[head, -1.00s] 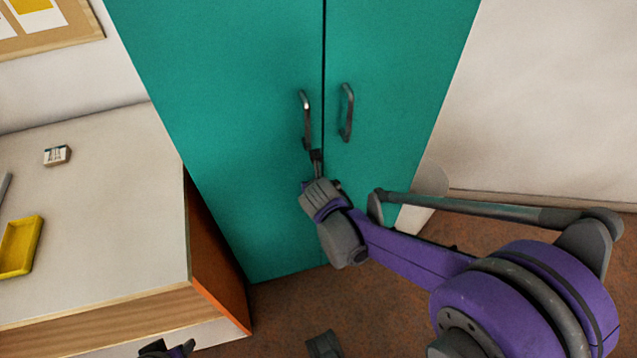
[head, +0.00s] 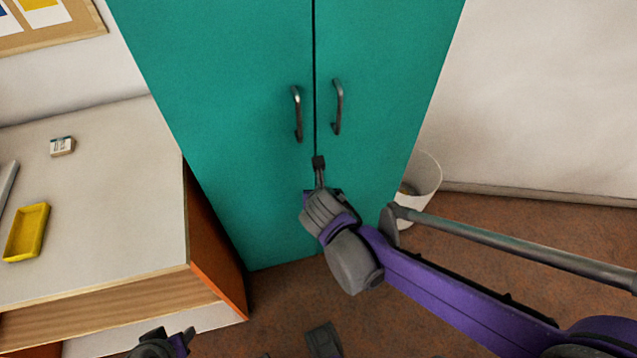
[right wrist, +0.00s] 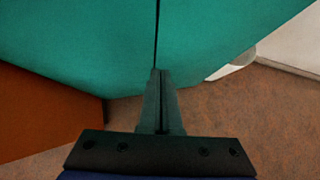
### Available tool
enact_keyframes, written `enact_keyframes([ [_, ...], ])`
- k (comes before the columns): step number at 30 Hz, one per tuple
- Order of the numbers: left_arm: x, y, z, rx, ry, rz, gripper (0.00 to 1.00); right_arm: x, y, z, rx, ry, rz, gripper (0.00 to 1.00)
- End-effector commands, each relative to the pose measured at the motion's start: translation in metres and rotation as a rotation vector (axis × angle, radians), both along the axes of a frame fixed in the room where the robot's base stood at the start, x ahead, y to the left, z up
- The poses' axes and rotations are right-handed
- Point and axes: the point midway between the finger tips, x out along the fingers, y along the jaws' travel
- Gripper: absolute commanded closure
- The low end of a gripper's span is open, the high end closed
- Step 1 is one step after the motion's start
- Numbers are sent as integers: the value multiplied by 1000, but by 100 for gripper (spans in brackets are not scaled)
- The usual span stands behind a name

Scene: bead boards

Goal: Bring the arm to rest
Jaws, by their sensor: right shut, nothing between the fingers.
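My right arm reaches in from the lower right of the head view. Its gripper (head: 319,165) is shut and empty, in front of the teal cabinet (head: 220,110), below the two door handles and apart from them. In the right wrist view the closed fingers (right wrist: 157,100) point toward the dark seam between the cabinet doors. My left gripper (head: 165,345) shows only in part at the bottom edge of the head view; its fingertips are too unclear to read.
The left handle (head: 297,114) and right handle (head: 337,107) are on closed doors. A pale desk (head: 100,220) with a yellow tray (head: 27,232) and a small box (head: 62,146) stands at left. A white bin (head: 424,180) stands right of the cabinet. Brown floor is open at lower right.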

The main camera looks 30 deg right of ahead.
Motion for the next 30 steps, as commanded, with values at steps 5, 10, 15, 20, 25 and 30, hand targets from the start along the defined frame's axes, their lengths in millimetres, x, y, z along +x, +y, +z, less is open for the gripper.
enact_keyframes([
  [5,0,0,6,0,-2,0,50,-12,3,12,0,1,0,100],
  [10,0,0,6,0,-2,0,50,-14,3,13,0,1,0,100],
  [15,0,0,6,0,-2,0,50,-15,3,13,10,-1,-10,100],
  [20,0,0,6,0,-2,0,50,-29,3,12,167,-37,-169,100],
  [25,0,0,6,0,-2,0,50,-61,7,8,527,-114,-568,100],
  [30,0,0,6,0,-2,0,50,-95,15,3,893,-187,-1034,100],
])
